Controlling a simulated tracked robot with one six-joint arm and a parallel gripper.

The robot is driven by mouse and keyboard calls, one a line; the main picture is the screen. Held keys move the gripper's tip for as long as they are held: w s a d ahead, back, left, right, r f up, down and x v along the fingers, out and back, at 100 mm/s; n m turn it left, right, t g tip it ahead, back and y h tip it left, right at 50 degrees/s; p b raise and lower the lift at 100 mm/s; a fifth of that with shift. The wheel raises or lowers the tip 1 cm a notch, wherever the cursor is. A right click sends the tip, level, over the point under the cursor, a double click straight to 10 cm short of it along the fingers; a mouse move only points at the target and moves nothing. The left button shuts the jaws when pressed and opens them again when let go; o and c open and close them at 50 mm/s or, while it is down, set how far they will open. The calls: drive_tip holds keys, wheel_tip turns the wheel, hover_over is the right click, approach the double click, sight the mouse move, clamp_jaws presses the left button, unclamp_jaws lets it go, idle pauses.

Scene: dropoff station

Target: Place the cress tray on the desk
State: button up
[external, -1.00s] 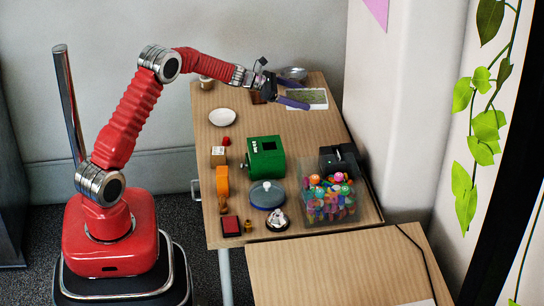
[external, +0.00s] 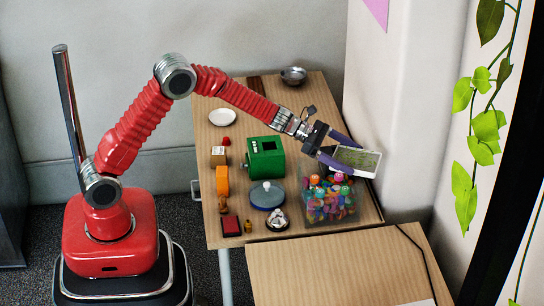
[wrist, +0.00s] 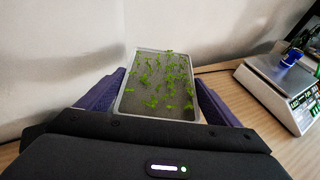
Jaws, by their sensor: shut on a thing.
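The cress tray (external: 357,161) is a shallow pale tray with green sprouts on dark soil. My gripper (external: 350,152) is shut on it, one purple finger along each long side. The tray is held in the air, slightly tilted, above the right edge of the wooden table, behind the tub of toys. In the wrist view the tray (wrist: 158,85) sits between both fingers, sprouts upward.
A clear tub of colourful toys (external: 330,206) stands just below the tray. A green box (external: 265,158), a blue-rimmed dish (external: 267,195) and a bell (external: 277,219) stand left. A white scale (wrist: 278,88) shows in the wrist view. A wall is close at the right.

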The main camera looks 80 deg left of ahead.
drive_tip(key=s+d+m+g+h, duration=0.1)
drive_tip(key=s+d+m+h, duration=0.1)
drive_tip(key=d, duration=1.2)
drive_tip(key=m+g+h, duration=0.1)
drive_tip(key=g, duration=0.1)
hover_over(343, 274)
wheel_tip(343, 274, down, 11)
drive_tip(key=shift+f+t, duration=0.2)
drive_tip(key=shift+t, duration=0.1)
drive_tip(key=shift+f, duration=3.15)
drive_tip(key=shift+f, duration=1.85)
